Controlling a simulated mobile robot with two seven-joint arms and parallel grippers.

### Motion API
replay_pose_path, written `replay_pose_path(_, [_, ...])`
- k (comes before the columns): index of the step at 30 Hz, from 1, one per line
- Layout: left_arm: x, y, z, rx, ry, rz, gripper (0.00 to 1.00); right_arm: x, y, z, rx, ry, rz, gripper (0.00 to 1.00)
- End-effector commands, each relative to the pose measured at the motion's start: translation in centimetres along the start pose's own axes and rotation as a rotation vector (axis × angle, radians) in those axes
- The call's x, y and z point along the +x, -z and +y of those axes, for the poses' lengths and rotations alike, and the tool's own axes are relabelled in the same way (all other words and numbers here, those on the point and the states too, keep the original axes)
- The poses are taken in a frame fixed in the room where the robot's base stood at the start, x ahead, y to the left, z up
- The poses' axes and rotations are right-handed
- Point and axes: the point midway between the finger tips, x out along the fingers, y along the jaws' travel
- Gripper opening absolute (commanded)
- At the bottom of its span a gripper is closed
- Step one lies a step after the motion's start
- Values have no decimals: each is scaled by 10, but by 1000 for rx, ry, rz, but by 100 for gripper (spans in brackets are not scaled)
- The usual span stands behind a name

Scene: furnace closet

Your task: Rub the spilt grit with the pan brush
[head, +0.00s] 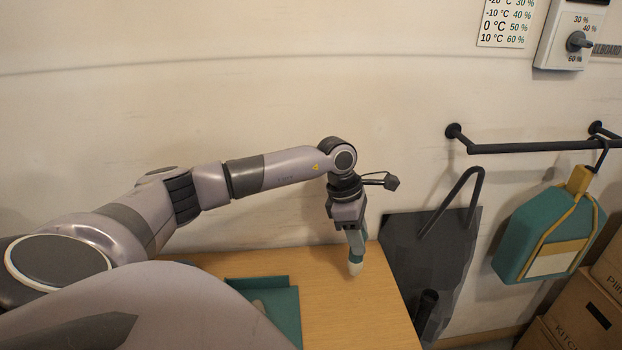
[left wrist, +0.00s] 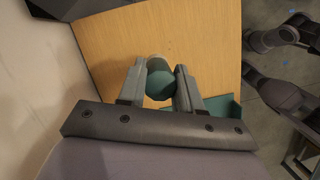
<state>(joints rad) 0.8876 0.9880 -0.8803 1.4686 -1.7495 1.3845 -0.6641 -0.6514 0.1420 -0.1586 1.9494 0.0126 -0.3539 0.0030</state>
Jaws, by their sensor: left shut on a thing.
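My left gripper (head: 352,226) reaches down over the right part of the wooden table and is shut on the pan brush (head: 355,250). The brush has a teal handle and a pale lower end, and it points down close to the table top (head: 350,315). In the left wrist view, the brush (left wrist: 159,82) sits between the two fingers of the left gripper (left wrist: 160,88). I cannot tell whether its end touches the wood. I cannot make out the spilt grit clearly. My right gripper is not clearly in view.
A teal tray-like thing (head: 285,300) lies on the table, partly hidden by my arm. A dark panel (head: 430,260) stands against the wall right of the table. Cardboard boxes (head: 580,315) stand at the lower right.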

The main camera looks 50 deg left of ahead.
Motion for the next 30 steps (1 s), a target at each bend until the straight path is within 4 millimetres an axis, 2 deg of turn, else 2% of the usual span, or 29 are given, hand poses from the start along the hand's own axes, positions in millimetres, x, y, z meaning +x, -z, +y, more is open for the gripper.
replay_pose_path(3, [-15,-3,1,-2,-1,0,0,-6,8,0,0,0,0,100])
replay_pose_path(8, [-24,-3,1,-5,-1,0,0,-10,13,0,0,0,1,100])
replay_pose_path(25, [-24,-3,1,-5,-1,0,0,-9,13,0,1,1,1,100])
replay_pose_path(30, [-26,0,-5,-15,-1,1,0,-13,19,-1,2,1,2,100])
